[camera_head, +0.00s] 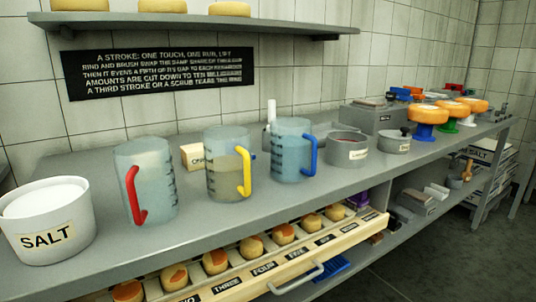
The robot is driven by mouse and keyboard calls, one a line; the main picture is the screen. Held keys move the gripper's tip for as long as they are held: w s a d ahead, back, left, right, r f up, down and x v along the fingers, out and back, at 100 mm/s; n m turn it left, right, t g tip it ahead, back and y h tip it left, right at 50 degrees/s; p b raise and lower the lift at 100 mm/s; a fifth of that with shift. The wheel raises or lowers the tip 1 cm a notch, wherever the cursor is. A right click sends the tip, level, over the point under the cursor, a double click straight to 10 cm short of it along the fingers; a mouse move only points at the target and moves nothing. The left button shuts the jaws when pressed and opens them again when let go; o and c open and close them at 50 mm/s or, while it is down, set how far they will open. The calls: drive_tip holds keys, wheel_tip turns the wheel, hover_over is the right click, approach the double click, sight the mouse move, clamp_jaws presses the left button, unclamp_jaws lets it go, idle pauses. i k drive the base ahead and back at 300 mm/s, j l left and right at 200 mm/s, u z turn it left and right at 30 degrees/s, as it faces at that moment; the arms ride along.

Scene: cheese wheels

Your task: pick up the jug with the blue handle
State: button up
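The jug with the blue handle (290,152) stands upright on the grey counter (200,238), the rightmost of three clear measuring jugs. Its blue handle (311,150) faces right and toward me. To its left stands a jug with a yellow handle (222,165). Further left is a jug with a red handle (152,170). All three have dark marks on their sides and seem to hold some liquid. My gripper is not in view.
A white salt tub (45,225) stands at the front left. A metal pot (347,150) is right of the blue-handled jug. Below the counter, an open drawer (330,262) with small cheeses juts out. A shelf (180,22) holds cheese wheels above.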

sight(291, 138)
drive_tip(key=i+l+u, duration=0.15)
drive_tip(key=l+u, duration=0.95)
drive_tip(key=l, duration=2.5)
drive_tip(key=l+u, duration=0.15)
drive_tip(key=l, duration=1.35)
drive_tip(key=k, duration=0.1)
